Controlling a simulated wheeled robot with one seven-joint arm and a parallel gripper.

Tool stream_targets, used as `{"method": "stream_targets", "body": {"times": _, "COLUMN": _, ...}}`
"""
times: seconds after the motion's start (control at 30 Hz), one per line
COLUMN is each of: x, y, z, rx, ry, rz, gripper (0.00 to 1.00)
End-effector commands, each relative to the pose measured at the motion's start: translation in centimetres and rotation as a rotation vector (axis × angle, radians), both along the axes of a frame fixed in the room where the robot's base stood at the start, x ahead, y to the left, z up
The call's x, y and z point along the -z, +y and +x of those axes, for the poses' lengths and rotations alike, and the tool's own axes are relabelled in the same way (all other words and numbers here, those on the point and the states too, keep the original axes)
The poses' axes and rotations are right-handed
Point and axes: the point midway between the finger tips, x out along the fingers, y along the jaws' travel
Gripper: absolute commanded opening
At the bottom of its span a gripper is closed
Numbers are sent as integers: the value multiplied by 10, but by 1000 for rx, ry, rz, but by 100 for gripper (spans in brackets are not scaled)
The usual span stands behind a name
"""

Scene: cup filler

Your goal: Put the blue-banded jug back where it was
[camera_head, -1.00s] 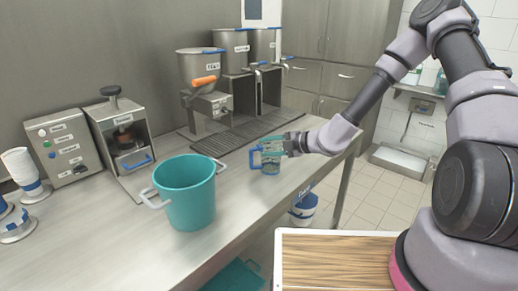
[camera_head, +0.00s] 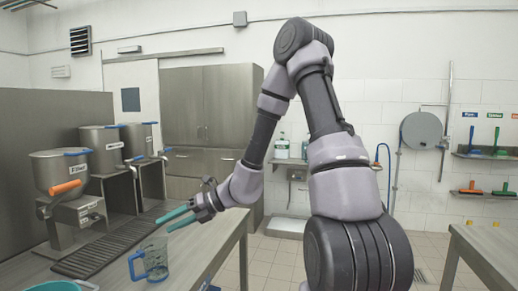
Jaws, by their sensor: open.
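The blue-banded jug (camera_head: 154,260) is clear with a blue handle on its left side. It stands upright on the steel counter (camera_head: 200,250), near the front edge and in front of the drip grating. My gripper (camera_head: 170,219) is open and empty, its two teal fingers pointing left. It is above and behind the jug in the picture, apart from it.
Steel dispensers (camera_head: 66,180) with blue-trimmed lids stand at the back of the counter, one with an orange handle. A dark drip grating (camera_head: 105,245) lies before them. A teal bucket's rim (camera_head: 55,286) shows at bottom left. Another table (camera_head: 490,250) stands at right.

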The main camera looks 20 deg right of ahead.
Motion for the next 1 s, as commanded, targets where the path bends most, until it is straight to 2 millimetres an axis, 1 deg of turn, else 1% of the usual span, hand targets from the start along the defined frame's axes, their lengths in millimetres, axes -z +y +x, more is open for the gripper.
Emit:
{"method": "stream_targets", "body": {"times": 0.03, "x": -17, "y": -4, "z": -8, "rx": -95, "ry": -131, "rz": -69, "gripper": 48}}
{"method": "stream_targets", "body": {"times": 0.17, "x": -51, "y": -18, "z": -30, "rx": -347, "ry": -443, "rz": -246, "gripper": 48}}
{"method": "stream_targets", "body": {"times": 0.27, "x": -76, "y": -33, "z": -49, "rx": -541, "ry": -670, "rz": -385, "gripper": 48}}
{"method": "stream_targets", "body": {"times": 0.4, "x": -109, "y": -61, "z": -74, "rx": -812, "ry": -963, "rz": -589, "gripper": 48}}
{"method": "stream_targets", "body": {"times": 0.47, "x": -123, "y": -75, "z": -84, "rx": -928, "ry": -1078, "rz": -679, "gripper": 48}}
{"method": "stream_targets", "body": {"times": 0.6, "x": -158, "y": -111, "z": -109, "rx": -1198, "ry": -1319, "rz": -902, "gripper": 48}}
{"method": "stream_targets", "body": {"times": 0.7, "x": -182, "y": -139, "z": -127, "rx": -1387, "ry": -1458, "rz": -1066, "gripper": 48}}
{"method": "stream_targets", "body": {"times": 0.8, "x": -204, "y": -165, "z": -142, "rx": -1552, "ry": -1553, "rz": -1217, "gripper": 48}}
{"method": "stream_targets", "body": {"times": 0.9, "x": -220, "y": -186, "z": -155, "rx": -1680, "ry": -1606, "rz": -1333, "gripper": 48}}
{"method": "stream_targets", "body": {"times": 1.0, "x": -229, "y": -200, "z": -162, "rx": -1762, "ry": -1630, "rz": -1406, "gripper": 48}}
